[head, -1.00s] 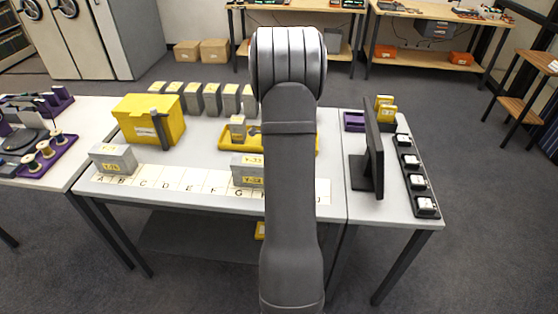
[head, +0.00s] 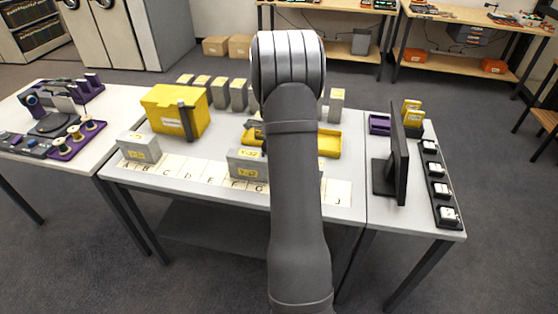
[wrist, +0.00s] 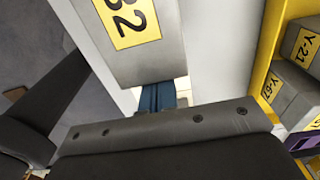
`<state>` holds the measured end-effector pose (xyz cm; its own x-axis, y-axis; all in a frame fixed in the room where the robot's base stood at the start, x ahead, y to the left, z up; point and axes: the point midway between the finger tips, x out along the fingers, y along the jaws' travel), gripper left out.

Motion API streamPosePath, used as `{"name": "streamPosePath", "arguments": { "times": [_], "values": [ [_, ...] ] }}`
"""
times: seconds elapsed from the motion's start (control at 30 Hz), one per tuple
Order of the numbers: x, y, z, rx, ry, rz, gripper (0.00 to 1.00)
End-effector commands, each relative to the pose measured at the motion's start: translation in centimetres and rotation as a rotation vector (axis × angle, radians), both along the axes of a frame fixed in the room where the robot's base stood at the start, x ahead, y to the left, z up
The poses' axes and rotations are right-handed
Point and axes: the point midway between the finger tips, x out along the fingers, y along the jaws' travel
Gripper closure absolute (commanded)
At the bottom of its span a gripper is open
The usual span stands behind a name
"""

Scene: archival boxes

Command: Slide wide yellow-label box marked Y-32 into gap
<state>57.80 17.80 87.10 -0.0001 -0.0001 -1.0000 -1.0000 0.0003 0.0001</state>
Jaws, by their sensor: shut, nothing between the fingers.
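The wide grey box with yellow labels reading Y-32 (head: 247,164) stands on the table, behind the letter strip around F and G. In the wrist view its end and a yellow label ending in 32 (wrist: 108,50) fill the upper left. My gripper (wrist: 157,97) shows in the wrist view as blue fingers, shut and empty, close beside the box. I cannot tell whether they touch it. In the head view my arm hides the gripper. The letter strip (head: 187,177) is bare from C to E, between the Y-32 box and another grey box (head: 138,147) near A and B.
A yellow tray (head: 329,143) lies behind my arm; the wrist view shows boxes marked Y-21 (wrist: 302,42) and Y-67 (wrist: 275,93) in it. A yellow bin (head: 177,110) stands behind the strip. Several grey boxes line the back. A dark monitor (head: 398,155) stands right.

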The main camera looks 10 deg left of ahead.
Motion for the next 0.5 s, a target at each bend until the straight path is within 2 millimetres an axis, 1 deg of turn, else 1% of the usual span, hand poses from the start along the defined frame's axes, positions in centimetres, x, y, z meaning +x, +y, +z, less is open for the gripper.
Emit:
{"name": "streamPosePath", "arguments": {
  "times": [0.17, 0.27, 0.37, 0.5],
  "values": [
    [0.0, 0.0, 0.0, 0.000, 0.000, 0.000, 1.00],
    [0.0, 0.0, 0.6, 0.000, -0.001, 0.000, 1.00],
    [0.1, 0.0, 2.0, 0.001, -0.004, 0.000, 1.00],
    [0.1, 0.0, 4.8, 0.002, -0.005, 0.000, 1.00]
  ]
}}
